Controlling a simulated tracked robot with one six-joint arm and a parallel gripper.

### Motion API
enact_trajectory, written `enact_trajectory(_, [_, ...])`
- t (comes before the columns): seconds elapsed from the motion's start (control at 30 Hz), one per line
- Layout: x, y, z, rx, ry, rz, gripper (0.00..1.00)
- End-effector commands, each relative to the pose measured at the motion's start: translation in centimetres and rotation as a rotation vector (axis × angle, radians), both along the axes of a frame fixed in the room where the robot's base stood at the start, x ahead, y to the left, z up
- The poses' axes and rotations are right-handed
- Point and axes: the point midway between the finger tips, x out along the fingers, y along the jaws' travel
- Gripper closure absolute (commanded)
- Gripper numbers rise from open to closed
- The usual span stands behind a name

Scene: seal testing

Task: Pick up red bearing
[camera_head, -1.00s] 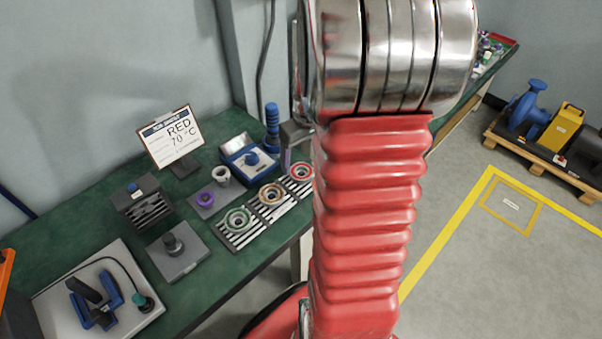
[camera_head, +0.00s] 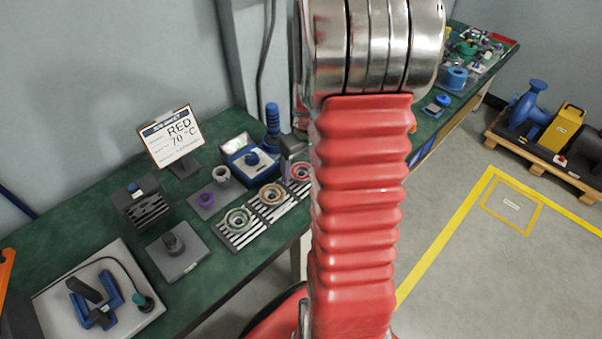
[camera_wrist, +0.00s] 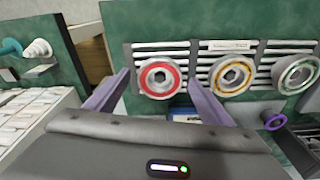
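The red bearing (camera_wrist: 159,77) is a ring with a red band and a dark centre, lying in a slatted rack in the wrist view. In the head view the red bearing (camera_head: 299,171) is partly hidden behind my arm. My gripper (camera_wrist: 158,80) is open, its two purple-grey fingers pointing toward the red bearing, one at each side in the picture. I cannot tell whether they touch it. An orange bearing (camera_wrist: 232,76) and a green-ringed bearing (camera_wrist: 297,74) lie to its right. The sign (camera_head: 173,137) reads RED 70 °C.
The green bench (camera_head: 75,237) also carries a blue device (camera_head: 248,158), a grey block with a post (camera_head: 178,252), and a purple ring (camera_head: 206,200). A second bench with many small parts stands at the back right.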

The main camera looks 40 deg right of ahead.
Motion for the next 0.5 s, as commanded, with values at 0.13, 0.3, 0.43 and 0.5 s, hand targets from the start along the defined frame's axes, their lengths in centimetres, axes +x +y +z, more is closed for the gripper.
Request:
enact_trajectory(0.13, [-0.01,-0.01,0.01,0.0,0.0,0.0,0.34])
enact_trajectory(0.3, [-0.01,-0.02,0.01,0.0,0.0,-0.001,0.46])
enact_trajectory(0.43, [-0.02,-0.03,0.01,0.0,0.0,-0.001,0.55])
enact_trajectory(0.5, [-0.02,-0.03,0.01,0.0,0.0,-0.001,0.6])
